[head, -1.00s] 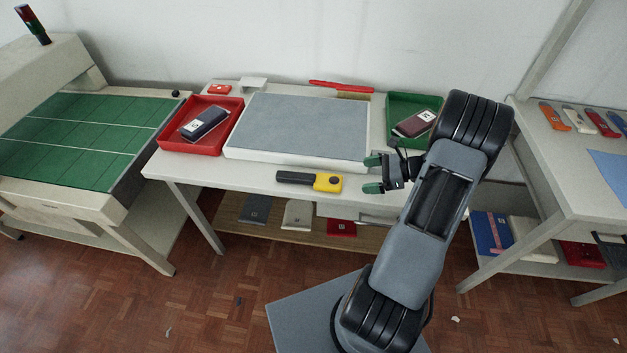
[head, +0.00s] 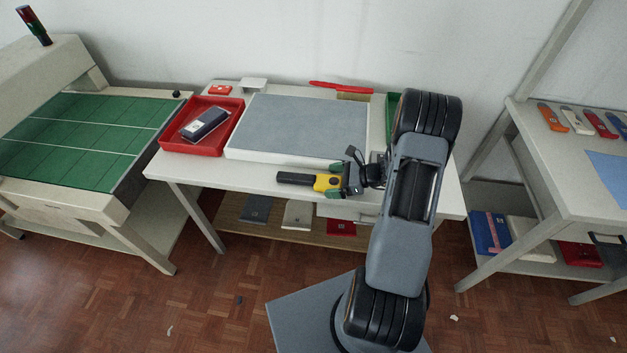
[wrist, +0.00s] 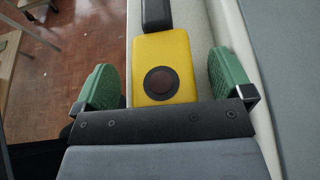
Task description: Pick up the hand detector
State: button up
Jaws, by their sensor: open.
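The hand detector (head: 298,179) lies flat near the front edge of the white table, its black handle to the left and its yellow body to the right. In the wrist view its yellow body (wrist: 165,62) with a dark round button lies between my gripper's two green finger pads, with a gap on each side. My gripper (head: 340,180) is open around the yellow end and points left along the detector. The far end of the handle is out of the wrist view.
A grey padded board (head: 305,125) lies just behind the detector. A red tray (head: 232,127) holding a dark device (head: 205,124) stands at the left. A green tray (head: 392,108) at the right is mostly hidden by my arm. The table's front edge is close by.

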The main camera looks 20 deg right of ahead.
jog(key=shift+w+a+f, duration=0.1)
jog(key=shift+a, duration=0.05)
jog(key=shift+c, duration=0.3)
jog(key=c, duration=1.1)
